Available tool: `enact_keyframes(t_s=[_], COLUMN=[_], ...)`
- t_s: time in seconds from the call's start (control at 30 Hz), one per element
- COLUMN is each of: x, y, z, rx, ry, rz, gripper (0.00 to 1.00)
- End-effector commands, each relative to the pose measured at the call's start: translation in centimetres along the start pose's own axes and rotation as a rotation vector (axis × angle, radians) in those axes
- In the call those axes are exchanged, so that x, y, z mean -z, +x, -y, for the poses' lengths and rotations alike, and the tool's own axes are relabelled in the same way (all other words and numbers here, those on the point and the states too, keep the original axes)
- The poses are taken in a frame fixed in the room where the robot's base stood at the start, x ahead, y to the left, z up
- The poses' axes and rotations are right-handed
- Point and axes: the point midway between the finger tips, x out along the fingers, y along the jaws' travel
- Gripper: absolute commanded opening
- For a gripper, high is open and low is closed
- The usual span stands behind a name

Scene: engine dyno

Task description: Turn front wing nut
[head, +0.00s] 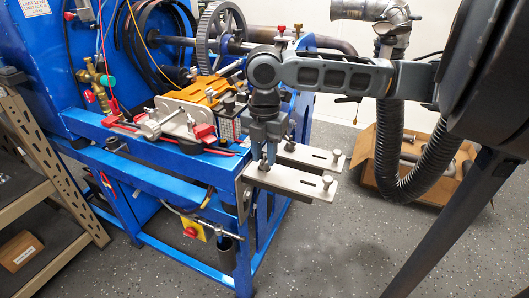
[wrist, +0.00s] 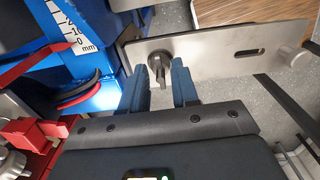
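The front wing nut (wrist: 158,66) is a dark metal knob with an upright fin. It sits on the nearer slotted metal plate (head: 300,182), which also shows in the wrist view (wrist: 215,48). My gripper (head: 264,158) points down over the left end of this plate. In the wrist view my gripper (wrist: 161,70) is open, with one blue finger on each side of the wing nut's fin. Gaps show between the fin and both fingers. In the head view the fingers mostly hide the wing nut.
A second slotted plate (head: 308,156) lies just behind, with a knob at its right end. The blue frame (head: 165,150) carries red and yellow fittings to the left. A ribbed black hose (head: 433,165) hangs right, before a cardboard box (head: 372,170). Floor in front is clear.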

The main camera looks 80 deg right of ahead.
Motion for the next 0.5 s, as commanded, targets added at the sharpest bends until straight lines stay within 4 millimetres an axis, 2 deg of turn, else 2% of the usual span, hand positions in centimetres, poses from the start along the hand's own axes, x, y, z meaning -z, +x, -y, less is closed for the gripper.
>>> enact_keyframes(t_s=[0.03, 0.17, 0.37, 0.5], x=[0.01, 0.01, 0.00, -0.03], y=[0.00, 0.02, 0.02, -0.74], z=[0.00, 0.02, 0.03, 0.00], rx=[0.000, 0.001, 0.001, 0.000], ry=[0.000, 0.000, 0.001, 0.001], rz=[0.000, 0.000, 0.000, 0.001], gripper=[0.35, 0.47, 0.47, 0.47])
